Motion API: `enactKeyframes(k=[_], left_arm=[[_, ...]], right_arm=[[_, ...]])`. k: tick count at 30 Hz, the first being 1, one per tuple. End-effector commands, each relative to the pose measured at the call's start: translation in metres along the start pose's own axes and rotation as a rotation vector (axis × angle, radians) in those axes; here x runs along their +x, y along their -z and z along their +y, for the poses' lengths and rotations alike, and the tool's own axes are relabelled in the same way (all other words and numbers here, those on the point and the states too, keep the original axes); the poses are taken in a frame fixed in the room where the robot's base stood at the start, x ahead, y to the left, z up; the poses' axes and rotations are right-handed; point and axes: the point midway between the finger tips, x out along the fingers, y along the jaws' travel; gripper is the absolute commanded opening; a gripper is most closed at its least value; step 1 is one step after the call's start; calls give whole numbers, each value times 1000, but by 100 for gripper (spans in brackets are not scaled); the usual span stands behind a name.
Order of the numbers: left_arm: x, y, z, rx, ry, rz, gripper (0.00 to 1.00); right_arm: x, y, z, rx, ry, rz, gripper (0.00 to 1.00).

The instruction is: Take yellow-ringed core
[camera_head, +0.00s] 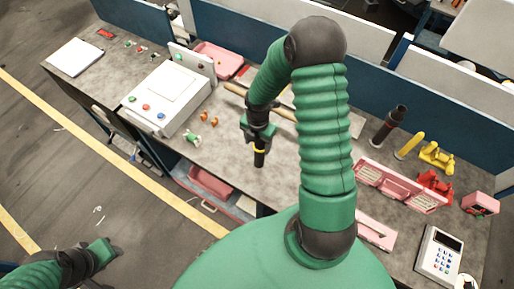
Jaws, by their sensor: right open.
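The yellow-ringed core (259,158) is a dark upright cylinder with a thin yellow ring, near the middle of the grey table. My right gripper (259,133) is open and directly above it, pointing down at its upper end. The gripper hides the top of the core, and I cannot tell whether the fingers are around it. My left gripper (108,252) is at the lower left, over the floor and away from the table. Its finger opening is not clear.
A white control box (160,100) with coloured buttons stands left on the table (225,150). Small orange pieces (209,119) and a green-white piece (192,137) lie nearby.

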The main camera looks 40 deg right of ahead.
Motion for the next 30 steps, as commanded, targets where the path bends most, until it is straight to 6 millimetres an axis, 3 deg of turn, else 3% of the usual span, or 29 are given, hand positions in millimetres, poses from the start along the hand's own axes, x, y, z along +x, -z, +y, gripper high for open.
enactKeyframes(k=[3, 9, 23, 30], left_arm=[[-3, 0, 0, 0, 0, -1, 36], [-2, 0, 0, 1, 0, -1, 36], [-2, 0, 0, 0, 0, -1, 36], [-2, 0, 0, 1, 0, -1, 36]], right_arm=[[13, -1, 1, -1, 1, 1, 63], [14, -1, 3, -1, 1, -1, 63], [14, 1, 2, -1, 1, -1, 3], [13, 0, 2, -1, 0, -1, 3]])
